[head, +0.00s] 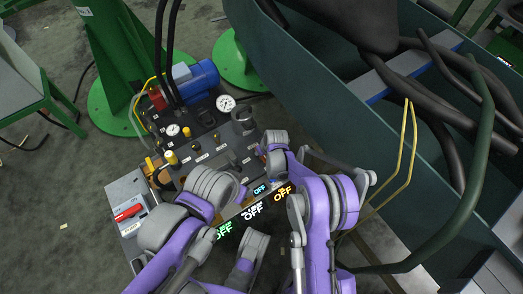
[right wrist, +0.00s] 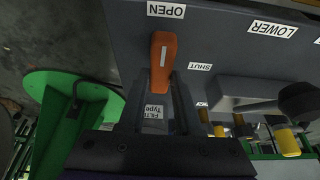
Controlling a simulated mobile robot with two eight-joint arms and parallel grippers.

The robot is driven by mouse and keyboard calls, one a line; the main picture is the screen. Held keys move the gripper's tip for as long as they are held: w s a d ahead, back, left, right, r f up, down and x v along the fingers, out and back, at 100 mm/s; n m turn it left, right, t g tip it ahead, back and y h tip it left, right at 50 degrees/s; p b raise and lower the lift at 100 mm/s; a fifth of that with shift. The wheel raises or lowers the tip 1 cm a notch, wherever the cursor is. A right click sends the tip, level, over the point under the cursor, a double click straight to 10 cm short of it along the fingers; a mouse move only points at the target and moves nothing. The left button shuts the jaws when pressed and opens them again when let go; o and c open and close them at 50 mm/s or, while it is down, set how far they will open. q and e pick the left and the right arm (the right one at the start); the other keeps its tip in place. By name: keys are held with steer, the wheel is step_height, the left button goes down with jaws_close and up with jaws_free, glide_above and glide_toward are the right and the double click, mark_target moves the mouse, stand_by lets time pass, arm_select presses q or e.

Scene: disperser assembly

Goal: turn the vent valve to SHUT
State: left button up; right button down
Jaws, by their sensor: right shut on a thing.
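The vent valve's orange handle (right wrist: 163,60), with a white line on it, shows in the right wrist view. It points up towards the OPEN label (right wrist: 166,10); the SHUT label (right wrist: 200,67) is to its right. My right gripper (right wrist: 161,92) is shut on the handle, with dark fingers on both sides of its lower part. In the head view my right arm reaches over the dark panel (head: 202,145), and I cannot make out the handle there. My left arm is bent low over the panel's front in the head view; its fingers are not visible.
A LOWER label (right wrist: 272,28) and a dark-knobbed lever (right wrist: 302,100) lie right of the valve. Yellow-based knobs (right wrist: 286,142) stand nearby. A blue motor (head: 196,80) is behind the panel, a red-handled switch box (head: 128,212) to its left, and a large dark-green trough (head: 300,75) to its right.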

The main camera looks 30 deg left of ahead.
steer(key=shift+m, duration=0.3)
steer(key=m+t+h, duration=0.1)
steer(key=m, duration=0.2)
steer(key=shift+m, duration=0.3)
steer(key=m+h, duration=0.1)
steer(key=m, duration=0.1)
steer(key=m+t, duration=0.1)
steer(key=m, duration=0.1)
steer(key=shift+m+h, duration=0.3)
steer(key=shift+h, duration=0.1)
steer(key=m+h, duration=0.1)
steer(key=m, duration=0.3)
steer(key=shift+d+h, duration=0.1)
steer(key=shift+h, duration=0.3)
steer(key=shift+m+g+h, duration=0.3)
steer(key=shift+m+h, duration=0.5)
steer(key=shift+m, duration=1.7)
steer(key=shift+d, duration=0.1)
steer(key=c, duration=0.6)
jaws_free()
